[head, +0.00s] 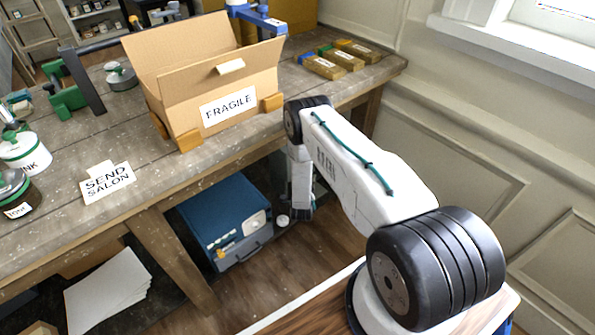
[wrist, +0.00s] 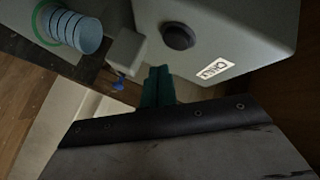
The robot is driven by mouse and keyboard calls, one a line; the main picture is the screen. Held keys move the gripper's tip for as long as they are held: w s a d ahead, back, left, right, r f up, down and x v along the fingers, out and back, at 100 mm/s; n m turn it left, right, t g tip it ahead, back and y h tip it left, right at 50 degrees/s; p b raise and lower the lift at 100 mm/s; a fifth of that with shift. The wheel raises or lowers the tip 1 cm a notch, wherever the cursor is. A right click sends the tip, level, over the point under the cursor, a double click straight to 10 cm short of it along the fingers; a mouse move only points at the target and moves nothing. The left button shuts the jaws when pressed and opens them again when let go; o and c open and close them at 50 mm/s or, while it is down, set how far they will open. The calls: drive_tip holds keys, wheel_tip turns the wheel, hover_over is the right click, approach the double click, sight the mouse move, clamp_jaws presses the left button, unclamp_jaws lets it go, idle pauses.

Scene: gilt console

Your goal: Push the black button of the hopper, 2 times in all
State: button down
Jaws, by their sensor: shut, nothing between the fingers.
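In the wrist view the hopper is a pale grey-green box (wrist: 245,30) with a small white label (wrist: 215,68) on the face towards me. Its round black button (wrist: 178,36) stands out from that face in plain sight. My gripper (wrist: 158,72) shows as two dark green fingers, shut and empty. Their tips appear just below the button in the picture, with a visible gap to it. I cannot tell how far they are from the face in depth. In the head view my arm reaches down at the table's front edge; I cannot make out the gripper or hopper there.
In the wrist view a grey block (wrist: 125,48) with a blue tip sits left of the button, and stacked pale blue cups (wrist: 75,30) stand further left. A dark riveted edge (wrist: 150,122) crosses below the fingers. In the head view a cardboard box (head: 170,85) stands on the table.

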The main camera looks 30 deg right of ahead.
drive_tip(key=shift+s+d, duration=0.15)
drive_tip(key=shift+s, duration=0.7)
drive_tip(key=shift+s+d, duration=0.1)
drive_tip(key=shift+s, duration=0.75)
idle(1.2)
drive_tip(key=w+d+r+m+y, duration=0.1)
drive_tip(key=d+r+y, duration=0.1)
drive_tip(key=d+r, duration=0.35)
drive_tip(key=s+a+f+m+g+y, duration=0.3)
drive_tip(key=s+a+f+m+y, duration=0.1)
drive_tip(key=y, duration=0.2)
drive_tip(key=shift+s+f+m+g, duration=0.3)
drive_tip(key=shift+s+f, duration=0.05)
drive_tip(key=shift+w, duration=0.1)
drive_tip(key=w+a, duration=0.1)
drive_tip(key=w, duration=0.7)
drive_tip(key=shift+w+a, duration=0.25)
drive_tip(key=shift+w, duration=0.1)
idle(1.6)
